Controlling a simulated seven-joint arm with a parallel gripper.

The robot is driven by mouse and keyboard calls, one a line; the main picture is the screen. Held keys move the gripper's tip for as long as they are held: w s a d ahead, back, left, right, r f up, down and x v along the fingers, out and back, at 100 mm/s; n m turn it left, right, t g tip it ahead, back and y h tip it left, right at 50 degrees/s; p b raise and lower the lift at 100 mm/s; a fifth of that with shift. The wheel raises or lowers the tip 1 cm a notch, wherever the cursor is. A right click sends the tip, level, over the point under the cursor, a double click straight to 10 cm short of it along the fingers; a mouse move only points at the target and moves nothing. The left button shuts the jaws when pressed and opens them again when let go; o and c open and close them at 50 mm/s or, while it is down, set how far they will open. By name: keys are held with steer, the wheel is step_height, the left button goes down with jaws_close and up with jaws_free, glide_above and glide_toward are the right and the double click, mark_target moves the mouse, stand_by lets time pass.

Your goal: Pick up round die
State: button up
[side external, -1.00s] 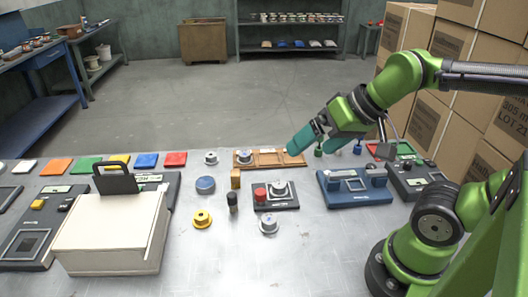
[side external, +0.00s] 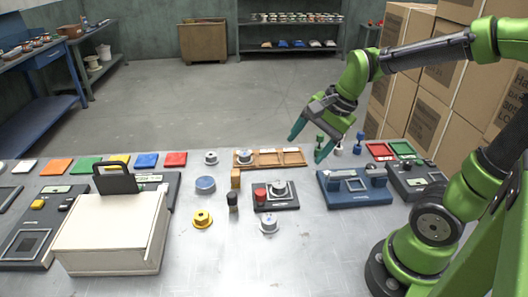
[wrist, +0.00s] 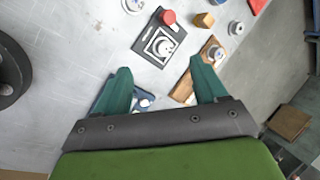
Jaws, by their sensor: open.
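In the wrist view my gripper (wrist: 160,67) is empty between the fingers. No die is clearly visible there.
A wooden tray (side external: 268,164) lies behind a blue fixture (side external: 355,197). Red (side external: 380,150) and green (side external: 403,149) trays are at right. A black fixture (side external: 276,204) holds a spool. A cream lidded box (side external: 110,235) is at left. The front middle is mostly clear.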

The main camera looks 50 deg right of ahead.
steer(key=w+d+f+m, duration=0.2)
steer(key=d+m, duration=0.1)
steer(key=m, duration=1.2)
glide_above(280, 184)
steer(key=s, duration=0.3)
steer(key=shift+g, duration=0.3)
steer(key=f, duration=0.9)
steer(key=shift+w+d+f, duration=0.2)
steer(key=shift+w+d, duration=0.05)
steer(key=shift+d, duration=0.05)
steer(key=shift+d+x, duration=0.15)
steer(key=shift+x, duration=1.35)
steer(key=shift+d+x, duration=0.1)
steer(key=shift+x, duration=1.45)
